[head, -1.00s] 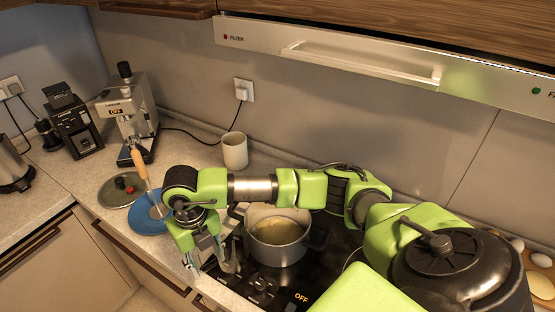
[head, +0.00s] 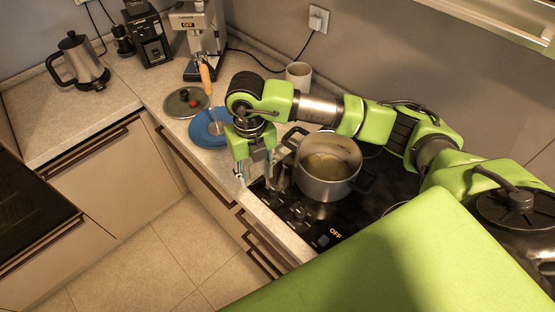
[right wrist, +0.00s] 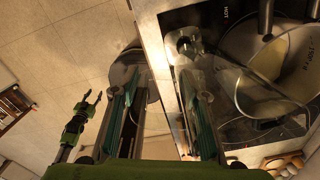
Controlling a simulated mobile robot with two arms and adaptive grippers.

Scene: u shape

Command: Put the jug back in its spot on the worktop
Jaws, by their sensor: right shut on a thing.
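My right gripper (head: 258,166) points down at the worktop's front edge, left of the pot. It is shut on a see-through thing, which I take to be the jug (head: 280,180). The jug's clear outline is faint, and its handle and spout cannot be made out. In the right wrist view the fingers of the right gripper (right wrist: 160,110) stand apart, with glassy curves of the jug (right wrist: 185,45) by the fingertips. My left gripper (right wrist: 86,112) shows low above the floor, its fingers apart. The worktop (head: 165,110) runs along the wall.
A pot (head: 328,188) with yellowish contents stands on the black hob (head: 300,215). A blue plate (head: 205,130), a lid (head: 185,103), a mug (head: 299,75) and a coffee machine (head: 198,40) stand on the worktop. A steel kettle (head: 82,62) stands at left; worktop before it is bare.

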